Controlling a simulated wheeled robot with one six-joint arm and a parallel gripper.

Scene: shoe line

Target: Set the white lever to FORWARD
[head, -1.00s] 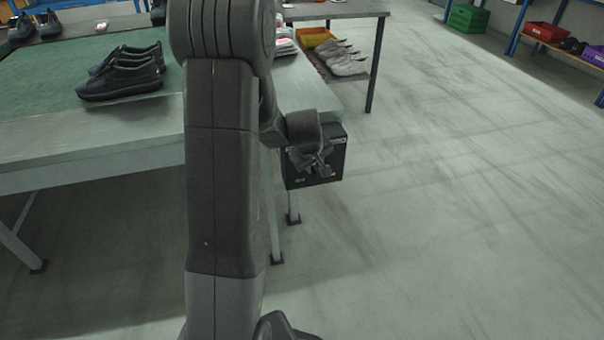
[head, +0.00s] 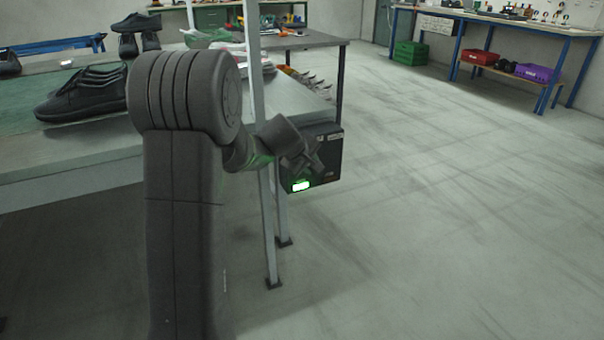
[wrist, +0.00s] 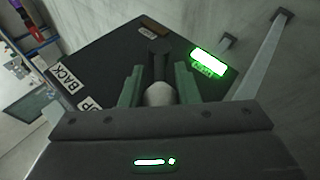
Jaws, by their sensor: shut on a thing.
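The white lever's pale knob (wrist: 159,94) sits between the two fingers of my gripper (wrist: 158,76) in the wrist view. Its dark hub (wrist: 159,50) shows just beyond the knob. The gripper is shut on the lever. The lever belongs to a black control box (head: 327,176) at the table's end; it also shows in the wrist view (wrist: 108,58). A green lamp (wrist: 207,62) on the box is lit, and it glows in the head view (head: 300,185). A "BACK" label (wrist: 65,77) is readable. In the head view my gripper (head: 308,160) covers the lever.
A table (head: 60,165) with black shoes (head: 85,95) stands at the left. A grey table leg (head: 269,230) is close beside the box. Another bench stands behind, with shoes below. The floor to the right is clear.

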